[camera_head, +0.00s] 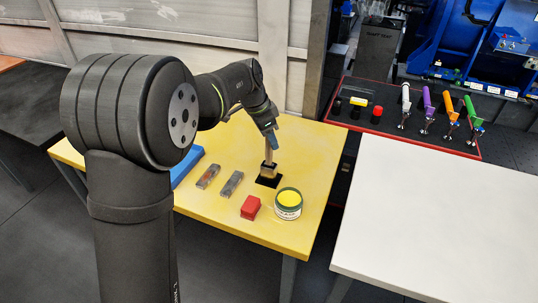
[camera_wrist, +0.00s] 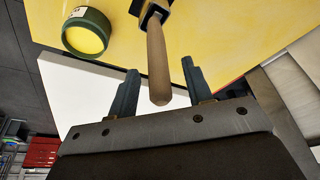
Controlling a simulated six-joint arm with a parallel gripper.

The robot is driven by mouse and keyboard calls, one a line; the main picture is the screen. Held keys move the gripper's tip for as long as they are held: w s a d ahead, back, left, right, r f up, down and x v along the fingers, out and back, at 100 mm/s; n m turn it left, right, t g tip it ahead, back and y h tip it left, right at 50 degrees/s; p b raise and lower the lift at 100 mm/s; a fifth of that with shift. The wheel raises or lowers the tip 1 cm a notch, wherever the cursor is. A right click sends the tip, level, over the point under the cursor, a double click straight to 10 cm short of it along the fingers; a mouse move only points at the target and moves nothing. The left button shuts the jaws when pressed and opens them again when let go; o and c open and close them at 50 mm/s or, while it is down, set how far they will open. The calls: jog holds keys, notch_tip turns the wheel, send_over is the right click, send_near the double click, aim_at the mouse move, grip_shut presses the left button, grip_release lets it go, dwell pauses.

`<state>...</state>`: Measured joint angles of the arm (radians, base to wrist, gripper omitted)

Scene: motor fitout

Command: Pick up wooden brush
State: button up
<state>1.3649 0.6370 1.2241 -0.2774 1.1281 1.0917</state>
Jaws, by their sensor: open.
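The wooden brush (camera_head: 269,158) stands upright on the yellow table (camera_head: 310,172), its handle up and its lower end in a black square holder (camera_head: 268,181). In the wrist view the brush's brown handle (camera_wrist: 157,65) points toward my gripper and its tip lies between the two fingers. My gripper (camera_wrist: 160,78) is open, with one finger on each side of the handle and visible gaps to both. In the head view my gripper (camera_head: 273,140) is at the top of the handle. Whether a finger touches it there I cannot tell.
Near the brush are a tin with yellow contents (camera_head: 288,203), a red block (camera_head: 250,207), two grey bars (camera_head: 231,183) (camera_head: 208,176) and a blue item (camera_head: 187,166) partly behind my arm. A white table (camera_head: 440,220) is at right, clear. Behind it, a red-edged board (camera_head: 388,124) holds colored-handled tools.

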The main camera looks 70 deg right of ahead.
jog(key=shift+x, duration=0.95)
grip_shut()
jog(key=shift+r, duration=0.1)
